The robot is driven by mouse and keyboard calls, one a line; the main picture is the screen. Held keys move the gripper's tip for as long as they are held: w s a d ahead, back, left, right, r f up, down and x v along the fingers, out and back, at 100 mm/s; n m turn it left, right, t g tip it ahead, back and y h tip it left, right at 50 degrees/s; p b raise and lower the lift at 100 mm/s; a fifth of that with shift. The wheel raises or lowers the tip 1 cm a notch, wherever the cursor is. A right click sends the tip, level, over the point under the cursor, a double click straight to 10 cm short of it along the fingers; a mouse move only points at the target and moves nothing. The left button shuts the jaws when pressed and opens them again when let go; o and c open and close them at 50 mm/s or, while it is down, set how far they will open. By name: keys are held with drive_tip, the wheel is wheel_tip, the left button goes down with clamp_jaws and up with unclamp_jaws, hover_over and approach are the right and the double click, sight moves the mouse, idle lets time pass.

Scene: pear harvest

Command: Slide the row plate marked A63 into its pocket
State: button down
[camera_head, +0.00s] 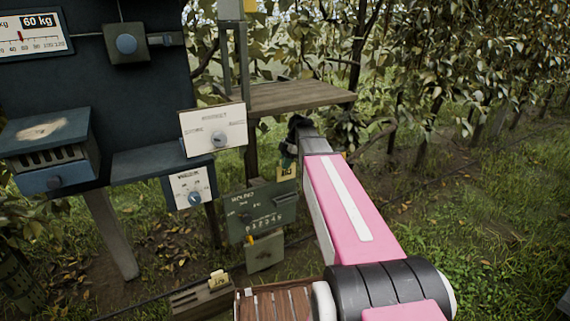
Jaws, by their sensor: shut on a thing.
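A small yellow row plate (286,173) with dark marking, too small to read surely, hangs just below the fingers of my gripper (289,158). My gripper is shut on it, and my arm hides part of the fingers. The plate is in front of or just above the upper right of a green panel (246,216); I cannot tell whether it touches it. The panel has a dark slot-like holder (285,198) at its right, below the plate, and a row of numbers lower down. Whether this holder is the pocket is not clear.
Another yellow tag (218,280) stands in a wooden rack (198,301) at the bottom. A wooden shelf (300,97) lies behind my gripper. White dial boxes (213,130) and (190,188) stand left. A small green box (265,253) hangs below the panel. Grass at right is open.

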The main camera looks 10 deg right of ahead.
sight(285, 175)
drive_tip(key=shift+f, duration=5.7)
drive_tip(key=shift+f, duration=0.1)
drive_tip(key=c, duration=1)
unclamp_jaws()
drive_tip(key=shift+r, duration=2.5)
